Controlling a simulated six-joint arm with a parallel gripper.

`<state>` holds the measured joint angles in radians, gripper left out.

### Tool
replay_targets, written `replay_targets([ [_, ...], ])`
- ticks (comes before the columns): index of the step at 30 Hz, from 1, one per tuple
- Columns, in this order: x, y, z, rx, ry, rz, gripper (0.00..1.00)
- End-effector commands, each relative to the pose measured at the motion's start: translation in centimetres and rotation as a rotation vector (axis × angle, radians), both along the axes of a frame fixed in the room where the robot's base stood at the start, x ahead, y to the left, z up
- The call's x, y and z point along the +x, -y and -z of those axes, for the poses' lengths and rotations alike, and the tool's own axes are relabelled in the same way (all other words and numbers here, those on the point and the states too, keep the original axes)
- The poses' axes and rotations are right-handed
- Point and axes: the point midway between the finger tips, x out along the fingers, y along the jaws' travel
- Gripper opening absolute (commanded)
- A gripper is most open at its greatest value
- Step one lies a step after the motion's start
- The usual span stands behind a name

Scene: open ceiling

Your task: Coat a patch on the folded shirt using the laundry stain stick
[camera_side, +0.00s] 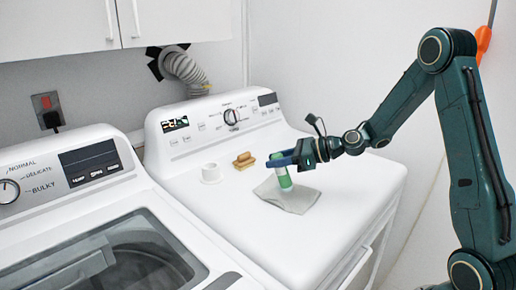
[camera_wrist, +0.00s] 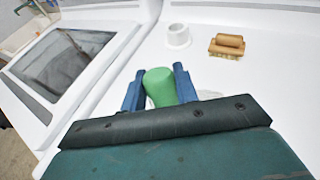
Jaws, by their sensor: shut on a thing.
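The folded shirt (camera_side: 290,198) is a flat light-grey piece lying on the white dryer top. The laundry stain stick (camera_side: 284,180) is green and white and stands roughly upright over the shirt. My gripper (camera_side: 280,160) is shut on its upper part, coming from the right. In the wrist view the stick's green end (camera_wrist: 160,86) sits between the blue fingers of my gripper (camera_wrist: 158,88). The stick's lower end is at the shirt, but I cannot tell whether it touches. In the wrist view my gripper hides most of the shirt.
A white cup-like holder (camera_side: 211,173) and a wooden-handled brush (camera_side: 244,161) stand behind and left of the shirt. The dryer's control panel (camera_side: 222,120) rises at the back. A washer (camera_side: 110,250) stands at left. The dryer top in front of the shirt is clear.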

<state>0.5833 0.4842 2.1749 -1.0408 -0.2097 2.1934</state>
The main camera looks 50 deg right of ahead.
Motion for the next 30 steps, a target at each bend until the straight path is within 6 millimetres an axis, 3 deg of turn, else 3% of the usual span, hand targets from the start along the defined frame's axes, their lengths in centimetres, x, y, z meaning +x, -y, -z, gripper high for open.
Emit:
replay_targets([
  [9, -0.2, -2.6, 0.0, 0.001, -0.002, 0.0, 0.07],
  [30, 0.3, 4.1, 0.1, -0.001, -0.001, 0.004, 0.07],
])
